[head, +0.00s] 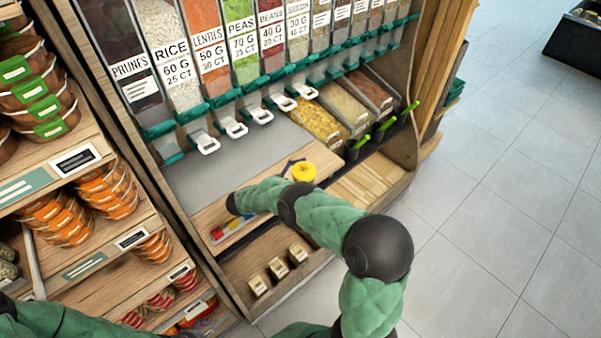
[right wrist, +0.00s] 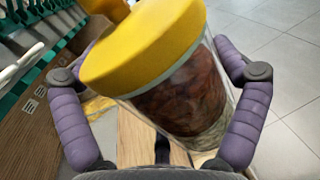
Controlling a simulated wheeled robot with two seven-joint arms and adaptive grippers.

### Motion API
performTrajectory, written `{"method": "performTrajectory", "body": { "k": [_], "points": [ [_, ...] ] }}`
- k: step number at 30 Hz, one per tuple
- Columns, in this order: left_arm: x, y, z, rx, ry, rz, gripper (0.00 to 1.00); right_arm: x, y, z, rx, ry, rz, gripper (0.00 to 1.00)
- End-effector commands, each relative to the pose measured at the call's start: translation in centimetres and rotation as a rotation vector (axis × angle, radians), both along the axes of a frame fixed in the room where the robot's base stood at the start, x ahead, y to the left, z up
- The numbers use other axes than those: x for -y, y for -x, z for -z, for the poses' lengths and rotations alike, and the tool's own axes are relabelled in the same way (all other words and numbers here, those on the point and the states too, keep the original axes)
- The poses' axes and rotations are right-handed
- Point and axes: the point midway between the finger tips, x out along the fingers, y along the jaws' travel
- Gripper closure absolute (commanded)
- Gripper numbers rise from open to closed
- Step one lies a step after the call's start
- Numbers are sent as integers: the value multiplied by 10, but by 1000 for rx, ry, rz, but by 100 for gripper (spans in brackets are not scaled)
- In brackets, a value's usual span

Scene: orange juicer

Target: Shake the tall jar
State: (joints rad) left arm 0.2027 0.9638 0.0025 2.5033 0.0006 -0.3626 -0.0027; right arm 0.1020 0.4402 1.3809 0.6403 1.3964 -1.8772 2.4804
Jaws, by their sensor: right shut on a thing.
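The tall jar (right wrist: 180,100) is clear, with a yellow lid (right wrist: 145,45) and dark reddish-brown contents above a paler layer. It leans in the right wrist view, lid toward the upper left. My right gripper (right wrist: 160,70) has its purple fingers on both sides of the jar and is shut on it. In the head view only the yellow lid (head: 303,173) shows clearly, above the wooden counter's edge; my right arm hides most of the jar and gripper. Part of my left arm shows at the lower left of the head view, but its gripper is out of view.
Dispensers labelled rice, lentils and peas (head: 240,50) stand behind a grey counter (head: 225,165). Open bins with green scoops (head: 365,145) are to the right. Shelves of packaged goods (head: 75,205) stand at left.

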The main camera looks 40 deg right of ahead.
Motion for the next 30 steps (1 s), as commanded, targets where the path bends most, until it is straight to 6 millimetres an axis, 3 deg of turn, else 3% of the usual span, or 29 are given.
{"method": "performTrajectory", "body": {
  "k": [30],
  "points": [
    [0,0,-71,0,0,0,0,8,97,-29,0,2,1,43]
  ]
}}
